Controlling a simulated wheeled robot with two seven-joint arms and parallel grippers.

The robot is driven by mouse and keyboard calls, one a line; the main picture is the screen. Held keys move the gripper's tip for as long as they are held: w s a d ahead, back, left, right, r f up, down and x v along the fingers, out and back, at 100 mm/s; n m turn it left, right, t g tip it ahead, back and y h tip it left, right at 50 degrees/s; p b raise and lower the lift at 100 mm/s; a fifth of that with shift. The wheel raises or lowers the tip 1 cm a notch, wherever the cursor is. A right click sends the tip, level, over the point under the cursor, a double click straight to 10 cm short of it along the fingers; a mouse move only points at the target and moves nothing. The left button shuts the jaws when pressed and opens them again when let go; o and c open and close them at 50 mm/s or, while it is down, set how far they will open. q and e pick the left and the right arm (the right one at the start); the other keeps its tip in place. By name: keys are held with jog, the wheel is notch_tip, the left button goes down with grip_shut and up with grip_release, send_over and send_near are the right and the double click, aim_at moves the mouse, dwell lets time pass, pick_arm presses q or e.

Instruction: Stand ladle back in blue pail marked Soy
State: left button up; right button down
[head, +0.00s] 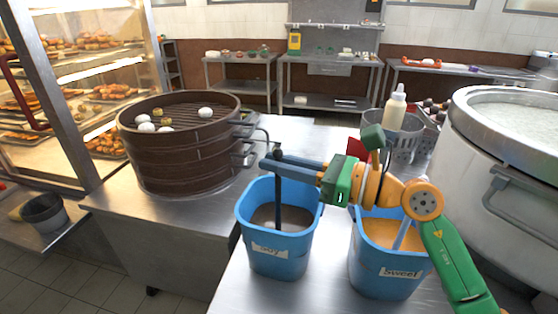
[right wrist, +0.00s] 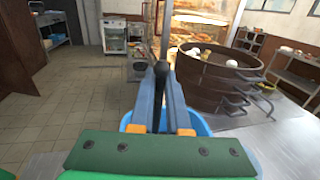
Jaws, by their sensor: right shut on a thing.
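The blue pail marked Soy (head: 279,257) stands on the steel counter with dark liquid inside. My right gripper (head: 279,158) is over this pail, its two blue fingers shut on the dark upper end of the ladle (head: 278,198). The ladle hangs close to upright, its shaft running down within the pail's outline; its lower end is hidden. In the right wrist view the ladle's dark end (right wrist: 160,77) sits between the fingertips, and part of the blue pail (right wrist: 200,125) shows beneath. My left gripper is in neither view.
A blue pail marked Sweet (head: 385,278), with orange contents and a pale ladle shaft (head: 402,236), stands right of the Soy pail, below my right arm. A stacked steamer (head: 190,155) stands left. A large pot (head: 505,140) and a bottle (head: 395,108) are at right.

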jog(key=shift+f+b, duration=0.3)
jog(key=shift+f, duration=0.45)
jog(key=c, duration=0.8)
grip_release()
